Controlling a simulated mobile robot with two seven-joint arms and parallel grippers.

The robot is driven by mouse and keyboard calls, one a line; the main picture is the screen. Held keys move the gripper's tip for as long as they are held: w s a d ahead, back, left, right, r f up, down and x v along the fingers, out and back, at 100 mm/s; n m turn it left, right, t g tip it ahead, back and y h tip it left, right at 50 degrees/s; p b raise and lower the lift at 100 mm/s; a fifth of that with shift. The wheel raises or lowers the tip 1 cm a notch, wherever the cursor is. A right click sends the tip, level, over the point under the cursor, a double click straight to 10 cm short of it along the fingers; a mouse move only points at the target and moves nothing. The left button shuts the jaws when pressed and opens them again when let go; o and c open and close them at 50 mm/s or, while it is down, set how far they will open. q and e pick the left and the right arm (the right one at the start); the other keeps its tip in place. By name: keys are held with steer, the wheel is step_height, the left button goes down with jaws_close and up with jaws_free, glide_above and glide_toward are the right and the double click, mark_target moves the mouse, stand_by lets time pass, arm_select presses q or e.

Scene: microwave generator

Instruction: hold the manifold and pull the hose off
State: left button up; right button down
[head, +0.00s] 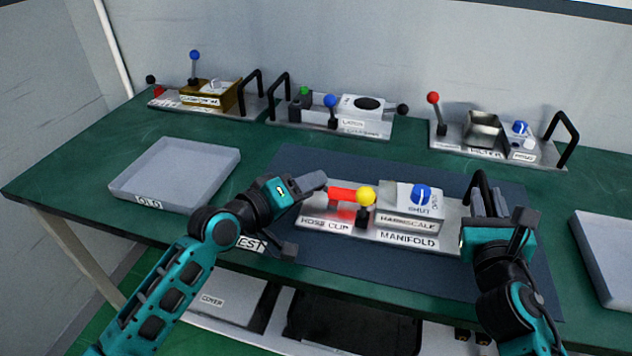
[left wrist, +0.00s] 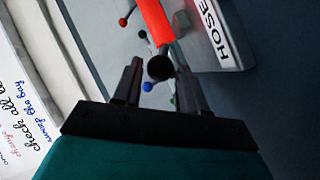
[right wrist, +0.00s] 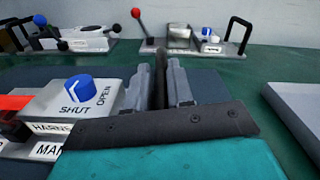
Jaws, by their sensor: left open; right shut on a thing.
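The manifold (head: 408,240) is a light plate on the dark mat, with a white box, a blue knob (head: 421,194) at SHUT, a yellow-topped lever (head: 365,196) and a black handle (head: 480,182) at its right end. The red hose (head: 342,194) lies at its left end, above the HOSE CLIP label. My right gripper (head: 487,203) is shut on the black handle; its fingers also show in the right wrist view (right wrist: 168,85). My left gripper (head: 305,212) is open beside the hose's free end. In the left wrist view, the hose's dark round end (left wrist: 160,68) sits between the open fingers.
A grey tray labelled OLD (head: 172,172) stands at the left and another tray (head: 612,255) at the right edge. Other plates with levers and handles stand along the back, including the FILTER plate (head: 480,150). Green table shows between them.

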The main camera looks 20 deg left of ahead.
arm_select(q)
steer(key=shift+x, duration=1.3)
jaws_close()
